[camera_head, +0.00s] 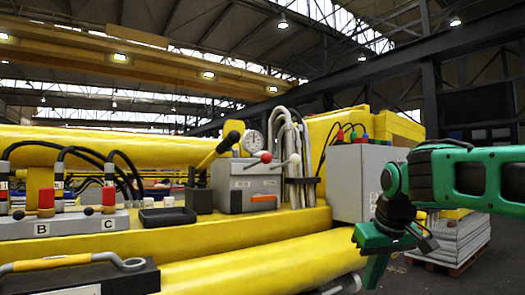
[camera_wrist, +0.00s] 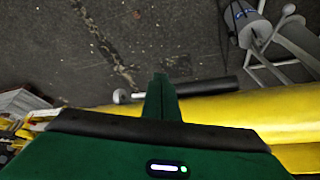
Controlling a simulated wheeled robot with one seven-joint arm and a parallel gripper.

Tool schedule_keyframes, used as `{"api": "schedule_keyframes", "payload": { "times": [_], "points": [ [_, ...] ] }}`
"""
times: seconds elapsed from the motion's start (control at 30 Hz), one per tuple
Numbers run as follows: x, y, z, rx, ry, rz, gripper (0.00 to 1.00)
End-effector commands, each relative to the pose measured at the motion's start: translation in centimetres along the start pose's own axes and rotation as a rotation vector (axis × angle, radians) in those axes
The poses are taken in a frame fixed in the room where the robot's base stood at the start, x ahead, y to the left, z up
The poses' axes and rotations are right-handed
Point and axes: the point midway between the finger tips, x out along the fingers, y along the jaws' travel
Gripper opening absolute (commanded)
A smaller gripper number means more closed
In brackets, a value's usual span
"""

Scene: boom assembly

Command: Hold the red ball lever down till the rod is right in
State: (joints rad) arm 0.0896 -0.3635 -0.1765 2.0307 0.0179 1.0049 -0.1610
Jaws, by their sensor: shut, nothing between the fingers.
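The lever with the red ball (camera_head: 265,157) stands on a grey valve box (camera_head: 247,187) in the middle of the head view. The ball is near the top of the box, left of a white-knobbed lever (camera_head: 294,159). My gripper (camera_head: 374,268) hangs low at the right, well away from the red ball and in front of the yellow boom. In the wrist view my gripper (camera_wrist: 162,97) has its green fingers together and empty. Behind them lies a dark cylinder (camera_wrist: 215,86) with a thin rod (camera_wrist: 134,97) reaching left to a pale end. The red ball is not in the wrist view.
A round gauge (camera_head: 252,141) and bent grey pipes (camera_head: 290,140) rise behind the valve box. A grey cabinet (camera_head: 357,182) stands between them and my arm. A yellow tube (camera_head: 255,262) runs along the front.

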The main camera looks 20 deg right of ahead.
Motion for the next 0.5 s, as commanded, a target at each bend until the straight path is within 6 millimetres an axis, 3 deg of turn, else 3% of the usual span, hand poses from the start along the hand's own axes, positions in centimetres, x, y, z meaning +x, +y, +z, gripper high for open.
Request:
{"api": "schedule_keyframes", "payload": {
  "times": [0.03,0.2,0.33,0.5],
  "points": [
    [-2.0,-1.2,-4.0,-0.065,0.068,-0.009,0.00],
    [-9.6,-6.3,-15.2,-0.283,0.295,-0.034,0.00],
    [-16.3,-11.1,-21.8,-0.446,0.467,-0.048,0.00],
    [-24.0,-16.2,-26.9,-0.607,0.650,-0.054,0.00]
  ]
}}
